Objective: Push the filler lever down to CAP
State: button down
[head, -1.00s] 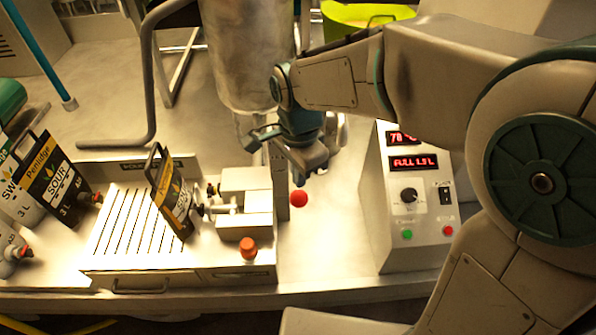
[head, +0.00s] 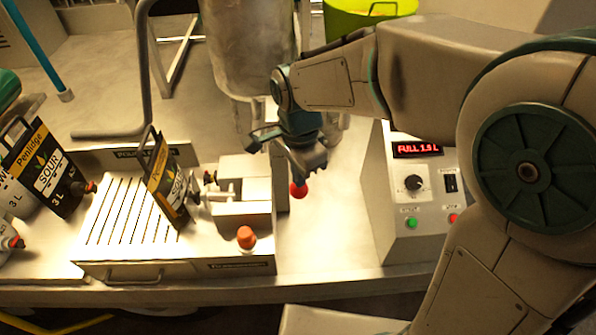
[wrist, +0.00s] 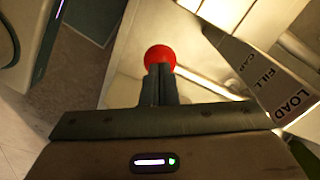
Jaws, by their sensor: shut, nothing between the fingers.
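The filler lever's red ball knob (head: 298,190) is beside the filler block; it also shows in the wrist view (wrist: 160,57). My gripper (head: 303,176) is shut and empty, pointing down, with its fingertips at the knob. In the wrist view the shut fingers (wrist: 159,72) overlap the knob's near edge; I cannot tell whether they touch it. A plate marked LOAD, FILL and CAP (wrist: 262,80) is to the right of the knob in the wrist view. The lever's arm is mostly hidden, so its setting is unclear. A pouch marked SOUR (head: 165,180) stands at the filler (head: 243,205).
A control box (head: 415,190) with a red display reading FULL stands right of the lever. A steel tank (head: 245,50) is behind. An orange-red button (head: 246,237) is on the filler's front. More pouches (head: 45,170) stand at the left. Bare counter lies between filler and control box.

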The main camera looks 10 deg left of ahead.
jog(key=shift+w+a+f+b, duration=0.1)
jog(key=shift+w+f+b, duration=0.15)
jog(key=shift+f+b, duration=0.75)
jog(key=shift+w+f+b, duration=0.25)
jog(key=shift+f+b, duration=0.25)
jog(key=shift+f, duration=0.9)
notch_tip(320, 180, up, 10)
jog(key=p, duration=0.8)
jog(key=shift+r, duration=0.1)
jog(key=s+d+r+n+t, duration=0.1)
jog(key=s+d+n, duration=0.3)
jog(key=d, duration=0.7)
jog(key=s+d+r+n+t, duration=0.2)
jog(key=s+d+n, duration=0.3)
jog(key=d, duration=0.6)
jog(key=shift+d+r+t, duration=0.3)
jog(key=shift+d+r, duration=0.05)
jog(key=shift+r, duration=0.25)
